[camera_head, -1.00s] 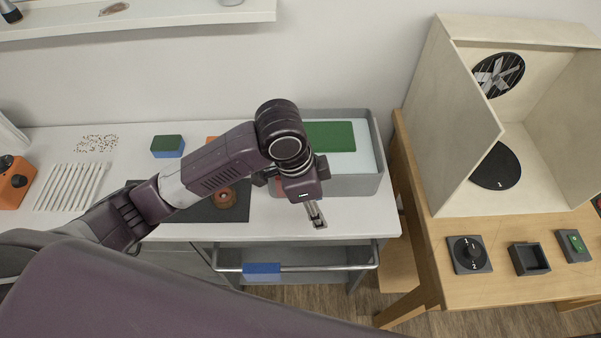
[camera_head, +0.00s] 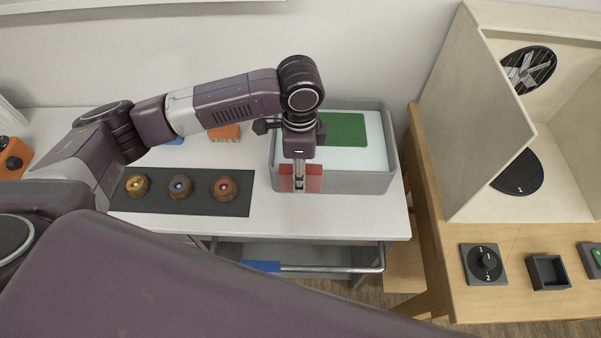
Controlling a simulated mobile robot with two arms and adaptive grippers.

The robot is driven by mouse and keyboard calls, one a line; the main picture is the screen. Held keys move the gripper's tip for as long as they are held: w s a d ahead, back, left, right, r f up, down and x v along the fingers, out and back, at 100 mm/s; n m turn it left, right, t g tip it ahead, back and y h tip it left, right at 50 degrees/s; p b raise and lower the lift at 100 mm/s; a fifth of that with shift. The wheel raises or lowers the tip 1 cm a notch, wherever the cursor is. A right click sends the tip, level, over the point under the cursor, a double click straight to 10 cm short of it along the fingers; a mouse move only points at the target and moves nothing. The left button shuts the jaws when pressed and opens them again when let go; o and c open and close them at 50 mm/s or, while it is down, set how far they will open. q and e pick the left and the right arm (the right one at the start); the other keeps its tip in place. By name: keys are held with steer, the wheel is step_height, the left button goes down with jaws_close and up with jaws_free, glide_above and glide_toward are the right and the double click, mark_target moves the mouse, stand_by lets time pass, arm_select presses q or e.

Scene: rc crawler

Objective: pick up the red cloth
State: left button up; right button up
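The red cloth (camera_head: 315,178) hangs over the front wall of the grey tub (camera_head: 362,183) on the white worktop. My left gripper (camera_head: 299,188) points down right at the red cloth, and its fingers cover a strip in the cloth's middle. The fingers look close together from this angle; whether they are open or shut on the cloth cannot be told. The cloth's part inside the tub is hidden behind my wrist. My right gripper is not in view.
A green sheet (camera_head: 346,130) lies in the tub. A blue cloth (camera_head: 262,266) hangs on the front rail. A dark mat (camera_head: 205,207) with three knobs lies left of the tub. A wooden table with an open box (camera_head: 463,120) stands to the right.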

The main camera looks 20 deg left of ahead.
arm_select(q)
step_height(320, 180, down, 3)
steer(key=shift+w+d+f, duration=0.1)
steer(key=shift+c, duration=0.3)
jaws_close()
